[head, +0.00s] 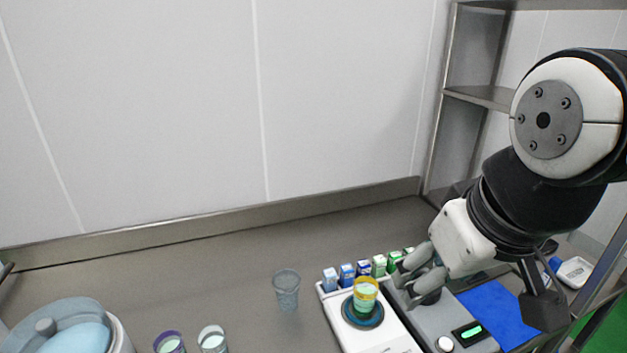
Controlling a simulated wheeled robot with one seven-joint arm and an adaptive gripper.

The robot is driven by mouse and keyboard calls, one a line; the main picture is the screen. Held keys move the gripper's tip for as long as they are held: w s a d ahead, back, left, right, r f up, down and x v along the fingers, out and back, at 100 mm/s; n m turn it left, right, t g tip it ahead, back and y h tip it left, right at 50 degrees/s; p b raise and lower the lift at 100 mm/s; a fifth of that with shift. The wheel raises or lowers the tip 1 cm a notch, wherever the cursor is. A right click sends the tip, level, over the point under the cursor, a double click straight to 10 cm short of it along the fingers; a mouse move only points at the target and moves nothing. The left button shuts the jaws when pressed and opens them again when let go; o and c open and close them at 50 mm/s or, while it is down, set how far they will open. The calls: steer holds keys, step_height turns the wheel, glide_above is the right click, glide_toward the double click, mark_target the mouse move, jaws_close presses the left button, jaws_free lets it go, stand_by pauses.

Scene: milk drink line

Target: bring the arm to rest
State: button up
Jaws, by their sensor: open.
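My arm comes in from the right edge of the head view, and my gripper (405,281) points down and left. Its fingers are apart and I see nothing held between them. They show over the grey device (415,314) with a green display. To their left, a cup with a yellow band and pale green contents (365,297) stands on the dark round plate of a white device (393,331). Whether the fingers touch anything below them cannot be told from this view.
Several small cartons (347,275) line the back of the white device. An empty clear cup (287,289) stands left of it. Two filled cups (213,341) and a blue-lidded container (68,318) are at the front left. A blue mat (497,310) and metal shelf (482,96) are right.

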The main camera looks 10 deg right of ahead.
steer(key=shift+s+r+m, duration=0.1)
steer(key=shift+s+m, duration=0.6)
steer(key=shift+s, duration=0.2)
stand_by(1.4)
